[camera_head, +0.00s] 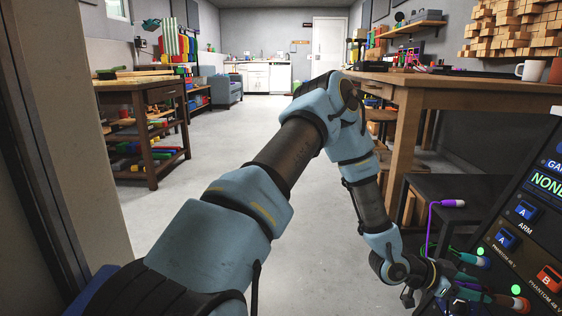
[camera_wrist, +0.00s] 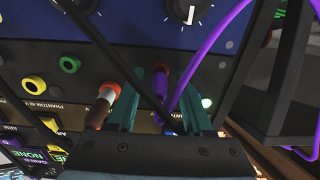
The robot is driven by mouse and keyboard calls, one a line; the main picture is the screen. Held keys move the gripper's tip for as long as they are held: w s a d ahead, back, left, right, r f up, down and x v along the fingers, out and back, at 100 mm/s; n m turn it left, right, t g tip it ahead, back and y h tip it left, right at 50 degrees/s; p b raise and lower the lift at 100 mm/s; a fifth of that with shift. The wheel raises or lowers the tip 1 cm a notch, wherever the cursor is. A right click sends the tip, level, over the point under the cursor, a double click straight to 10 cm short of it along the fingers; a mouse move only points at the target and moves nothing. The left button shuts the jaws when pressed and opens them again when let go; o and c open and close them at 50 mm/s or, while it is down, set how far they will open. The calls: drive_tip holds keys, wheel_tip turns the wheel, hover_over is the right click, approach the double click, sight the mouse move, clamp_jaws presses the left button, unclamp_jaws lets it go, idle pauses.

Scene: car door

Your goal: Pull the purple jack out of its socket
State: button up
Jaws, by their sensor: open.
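In the wrist view a purple jack (camera_wrist: 160,84) stands at the panel, with a purple cable (camera_wrist: 208,48) close beside it running up and right. My open gripper (camera_wrist: 161,100) has its teal fingers on either side of this jack; whether either finger touches it I cannot tell. In the head view my gripper (camera_head: 462,282) is at the panel's left side, small and partly hidden.
A brown and white jack (camera_wrist: 104,102) is close to the left finger. The control panel (camera_head: 540,215) fills the head view's right edge, near a wooden workbench (camera_head: 405,98). The floor at centre is clear.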

sight(465, 285)
clamp_jaws()
idle(0.4)
idle(1.1)
drive_tip(key=shift+p+v, duration=1.25)
drive_tip(key=shift+v, duration=1.75)
